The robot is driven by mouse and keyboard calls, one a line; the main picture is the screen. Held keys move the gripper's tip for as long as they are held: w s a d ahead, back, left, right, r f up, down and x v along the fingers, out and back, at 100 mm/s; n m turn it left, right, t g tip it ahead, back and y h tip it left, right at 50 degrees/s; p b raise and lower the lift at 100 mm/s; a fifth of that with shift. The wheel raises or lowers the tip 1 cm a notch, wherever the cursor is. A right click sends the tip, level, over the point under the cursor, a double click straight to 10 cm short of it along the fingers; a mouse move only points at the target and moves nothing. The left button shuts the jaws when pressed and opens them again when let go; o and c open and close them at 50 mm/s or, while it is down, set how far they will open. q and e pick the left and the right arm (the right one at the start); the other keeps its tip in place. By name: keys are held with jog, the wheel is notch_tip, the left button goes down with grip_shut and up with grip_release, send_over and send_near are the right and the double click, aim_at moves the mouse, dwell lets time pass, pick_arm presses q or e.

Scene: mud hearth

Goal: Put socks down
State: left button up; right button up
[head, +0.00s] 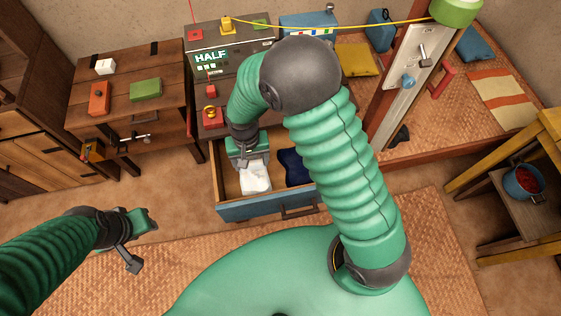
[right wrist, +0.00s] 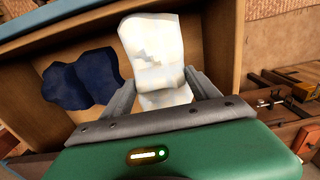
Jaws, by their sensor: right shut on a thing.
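My right gripper (head: 250,163) points down into the open blue-fronted drawer (head: 266,211). It is shut on a white sock (head: 256,180), which hangs inside the drawer's left part. In the right wrist view the white sock (right wrist: 154,52) sits between the two grey fingers (right wrist: 160,92). I cannot tell whether it touches the drawer floor. A dark blue sock (head: 291,165) lies in the drawer to the right, partly behind my right arm; it also shows in the right wrist view (right wrist: 82,80). My left gripper (head: 140,240) is open and empty, left of the drawer.
A wooden cabinet (head: 125,70) with a white block, an orange box and a green box stands at left. A console reading HALF (head: 213,62) stands behind the drawer. At right are a post with a lever (head: 405,75) and a stool holding a blue pot (head: 523,182). Woven mats cover the floor.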

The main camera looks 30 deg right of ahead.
aim_at(252, 174)
jog(key=f, duration=0.9)
jog(key=shift+w+a+f, duration=0.1)
jog(key=shift+a+f, duration=0.1)
jog(key=shift+a, duration=0.1)
jog(key=shift+d+f, duration=0.15)
jog(key=shift+f, duration=0.1)
jog(key=o, duration=1.6)
